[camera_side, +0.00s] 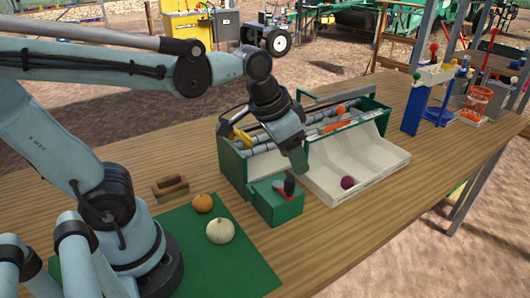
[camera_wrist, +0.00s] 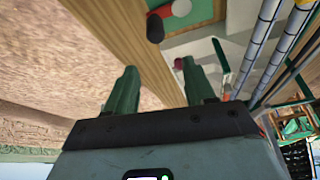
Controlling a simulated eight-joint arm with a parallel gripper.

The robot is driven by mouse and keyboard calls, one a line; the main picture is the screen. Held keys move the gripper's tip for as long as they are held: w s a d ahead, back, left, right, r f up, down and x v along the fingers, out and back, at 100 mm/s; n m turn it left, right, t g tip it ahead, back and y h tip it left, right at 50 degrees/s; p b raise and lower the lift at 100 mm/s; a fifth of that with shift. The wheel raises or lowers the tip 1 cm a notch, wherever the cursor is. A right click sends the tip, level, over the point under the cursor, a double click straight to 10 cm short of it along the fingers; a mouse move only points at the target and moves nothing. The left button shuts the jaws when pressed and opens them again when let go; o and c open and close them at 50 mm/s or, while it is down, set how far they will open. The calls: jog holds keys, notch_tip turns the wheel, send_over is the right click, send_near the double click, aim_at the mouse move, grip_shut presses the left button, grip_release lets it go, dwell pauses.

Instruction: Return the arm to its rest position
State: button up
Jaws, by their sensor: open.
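My gripper (camera_side: 297,158) hangs tilted downward above the front edge of the green-and-white elevator machine (camera_side: 232,167), close to a green control box (camera_side: 266,205) with a red and a black lever handle. In the wrist view my gripper (camera_wrist: 160,75) shows its two green fingers spread apart with nothing held between them. A dark red onion (camera_side: 347,183) lies in the white sloping tray (camera_side: 368,160), right of my gripper. Contact between my gripper and the box cannot be told.
A green mat (camera_side: 240,262) holds an orange pumpkin (camera_side: 202,203) and a white pumpkin (camera_side: 220,231). A wooden block with a handle (camera_side: 171,188) lies behind them. Blue and red stands (camera_side: 415,106) are at the table's far right. The wooden table's front right is clear.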

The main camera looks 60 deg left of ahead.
jog(key=s+a+t, duration=0.1)
jog(key=s+a+f+n, duration=0.1)
jog(key=s+a+n+t, duration=0.1)
jog(key=shift+a+f+t+y, duration=0.25)
jog(key=shift+f+t+y, duration=0.05)
jog(key=shift+f+y, duration=0.1)
dwell(0.5)
